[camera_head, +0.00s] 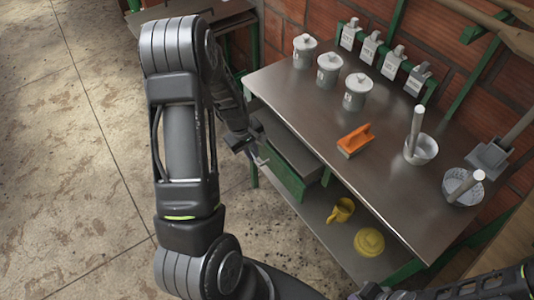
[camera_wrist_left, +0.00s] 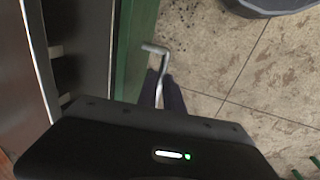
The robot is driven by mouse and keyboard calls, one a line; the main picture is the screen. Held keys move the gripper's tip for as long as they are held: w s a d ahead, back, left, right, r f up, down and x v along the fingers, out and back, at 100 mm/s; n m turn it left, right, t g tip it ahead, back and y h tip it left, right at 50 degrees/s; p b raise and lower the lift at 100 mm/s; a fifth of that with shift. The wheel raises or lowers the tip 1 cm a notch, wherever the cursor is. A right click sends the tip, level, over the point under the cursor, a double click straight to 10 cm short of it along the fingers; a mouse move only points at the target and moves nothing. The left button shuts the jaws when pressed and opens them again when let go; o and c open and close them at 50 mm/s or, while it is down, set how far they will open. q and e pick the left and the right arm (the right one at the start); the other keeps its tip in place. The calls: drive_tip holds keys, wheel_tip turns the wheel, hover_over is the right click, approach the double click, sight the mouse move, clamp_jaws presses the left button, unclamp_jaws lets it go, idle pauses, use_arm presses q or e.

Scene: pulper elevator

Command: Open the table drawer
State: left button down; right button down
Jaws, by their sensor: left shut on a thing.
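The table drawer has a green front (camera_head: 287,179) that stands out from under the left edge of the steel-topped table (camera_head: 300,105), with a grey gap behind it. In the left wrist view the green front (camera_wrist_left: 133,60) is seen edge-on, apart from the table side. My left gripper (camera_head: 254,153) is at this front, shut on the bent metal handle (camera_wrist_left: 156,50). The handle's lower part is hidden by the fingers and gripper body. Part of my right arm (camera_head: 480,288) shows at the bottom right; its jaws cannot be made out.
Lidded canisters (camera_head: 329,69), an orange brush (camera_head: 354,140) and a mortar (camera_head: 421,150) stand on the table. A yellow cup (camera_head: 341,211) and a yellow round thing (camera_head: 369,242) are on the lower shelf. The concrete floor (camera_head: 95,180) to the left is clear.

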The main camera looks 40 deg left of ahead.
use_arm(q)
drive_tip(key=s+a+b, duration=0.3)
drive_tip(key=s, duration=0.9)
drive_tip(key=shift+s+a+b, duration=0.3)
drive_tip(key=shift+a, duration=0.1)
drive_tip(key=c, duration=1.5)
unclamp_jaws()
drive_tip(key=shift+r, duration=0.1)
drive_tip(key=r, duration=0.2)
drive_tip(key=s+r+p, duration=0.1)
drive_tip(key=r, duration=0.2)
drive_tip(key=r+p, duration=0.1)
drive_tip(key=r, duration=0.1)
drive_tip(key=shift+s+a+r, duration=0.2)
drive_tip(key=shift+s+r, duration=0.05)
